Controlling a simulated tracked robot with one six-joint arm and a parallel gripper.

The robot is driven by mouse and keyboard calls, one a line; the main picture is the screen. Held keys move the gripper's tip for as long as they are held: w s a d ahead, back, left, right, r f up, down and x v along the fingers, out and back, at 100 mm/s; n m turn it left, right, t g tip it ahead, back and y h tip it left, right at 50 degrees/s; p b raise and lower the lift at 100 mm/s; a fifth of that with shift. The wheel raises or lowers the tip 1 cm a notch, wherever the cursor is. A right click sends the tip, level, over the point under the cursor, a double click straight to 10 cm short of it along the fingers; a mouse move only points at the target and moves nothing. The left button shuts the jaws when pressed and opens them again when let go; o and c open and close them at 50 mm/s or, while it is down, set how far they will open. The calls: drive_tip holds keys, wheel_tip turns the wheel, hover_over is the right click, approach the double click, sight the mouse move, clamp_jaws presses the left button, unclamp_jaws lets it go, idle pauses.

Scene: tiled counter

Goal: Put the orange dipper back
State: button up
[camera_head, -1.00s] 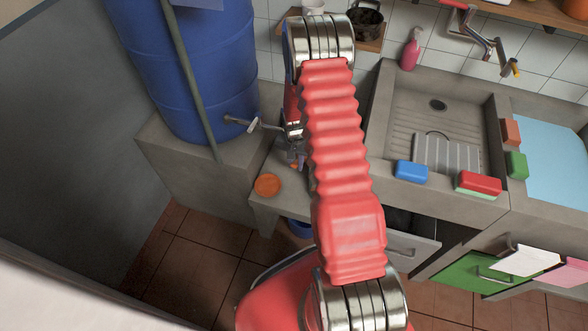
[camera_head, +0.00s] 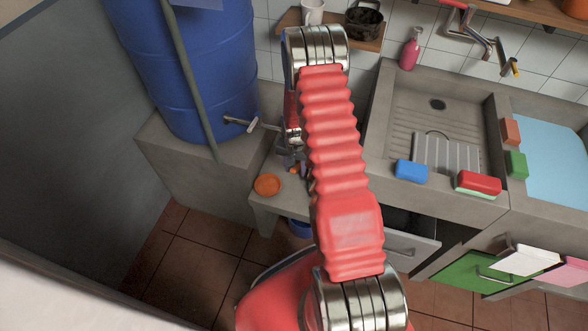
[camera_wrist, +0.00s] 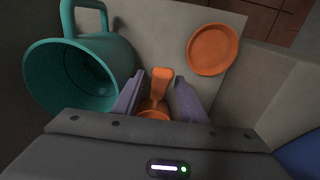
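The orange dipper (camera_wrist: 161,82) shows in the wrist view between my gripper's two fingers, its handle pointing up in the picture and its lower part partly hidden by my gripper body. My gripper (camera_wrist: 158,97) is open, with a finger on each side of the dipper and visible gaps beside the handle. In the head view, my gripper (camera_head: 290,162) is low over the counter ledge, and a small orange bit of the dipper (camera_head: 294,170) shows by it. A round orange dish or lid (camera_head: 267,185) lies on the ledge to the left; it also shows in the wrist view (camera_wrist: 213,50).
A teal mug (camera_wrist: 75,75) stands close left of my fingers in the wrist view. A blue barrel (camera_head: 190,70) with a tap (camera_head: 240,122) stands left of the ledge. The sink (camera_head: 435,115), with sponges on its front edge, is to the right.

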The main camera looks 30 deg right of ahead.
wheel_tip(320, 180, up, 12)
drive_tip(key=shift+s+a, duration=0.25)
idle(0.7)
idle(0.4)
